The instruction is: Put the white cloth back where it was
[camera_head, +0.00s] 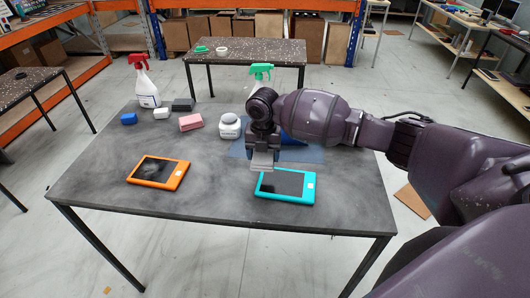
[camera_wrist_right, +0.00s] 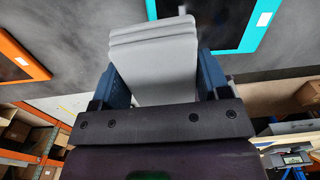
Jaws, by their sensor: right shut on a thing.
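The white cloth (camera_wrist_right: 155,48) is a folded, light grey-white stack held between the two blue fingers of my right gripper (camera_wrist_right: 165,85) in the right wrist view. In the head view my right gripper (camera_head: 263,150) points down over the table, with the cloth (camera_head: 262,161) showing below it, just left of the teal tablet's top edge. Whether the cloth touches the table is unclear. My left gripper is not in view.
The grey table (camera_head: 210,208) carries an orange tablet (camera_head: 158,171), a teal tablet (camera_head: 285,185), a pink block (camera_head: 191,121), a white jar (camera_head: 229,127), two spray bottles (camera_head: 146,88) and small blocks. A translucent blue sheet (camera_head: 311,154) lies behind the gripper. The front centre is clear.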

